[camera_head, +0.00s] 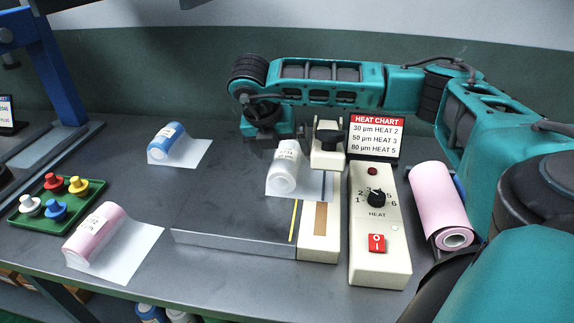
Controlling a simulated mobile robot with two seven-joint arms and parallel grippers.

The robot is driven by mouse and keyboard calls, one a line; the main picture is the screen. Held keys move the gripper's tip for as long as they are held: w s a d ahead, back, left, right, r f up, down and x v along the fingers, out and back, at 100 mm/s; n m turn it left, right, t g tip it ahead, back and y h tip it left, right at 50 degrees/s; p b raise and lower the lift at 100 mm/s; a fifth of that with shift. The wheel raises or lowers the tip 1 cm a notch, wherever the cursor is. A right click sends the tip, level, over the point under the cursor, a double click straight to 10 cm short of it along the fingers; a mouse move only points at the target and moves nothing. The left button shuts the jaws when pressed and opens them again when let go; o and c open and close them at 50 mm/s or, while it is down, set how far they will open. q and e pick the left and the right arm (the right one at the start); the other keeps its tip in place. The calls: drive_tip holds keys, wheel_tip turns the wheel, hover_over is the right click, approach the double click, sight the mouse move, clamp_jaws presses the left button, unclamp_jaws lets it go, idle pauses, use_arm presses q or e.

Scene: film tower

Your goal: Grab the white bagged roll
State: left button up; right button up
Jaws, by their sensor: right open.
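The white bagged roll (287,166) lies with its sheet on the dark plate of the sealing machine (235,243), left of the machine's cream arm. Its label faces up and its near end shows. My right gripper (268,136) hangs at the end of the teal arm, just behind and left of the roll. It is open and apart from the roll, and its fingertips show only small and dark. My left gripper is not in view.
A blue roll (168,138) and a pink roll (95,231) lie on sheets to the left. A green tray (22,220) holds coloured knobs. The heat control box (380,258), heat chart (375,138) and large pink roll (440,205) stand right. The table between the blue roll and plate is clear.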

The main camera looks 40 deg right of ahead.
sight(283, 154)
drive_tip(key=x, duration=0.5)
drive_tip(key=shift+w, duration=0.25)
drive_tip(key=shift+d+f, duration=0.15)
drive_tip(key=shift+f, duration=0.05)
drive_tip(key=shift+f, duration=0.25)
idle(0.4)
drive_tip(key=shift+r, duration=0.1)
drive_tip(key=c, duration=1.4)
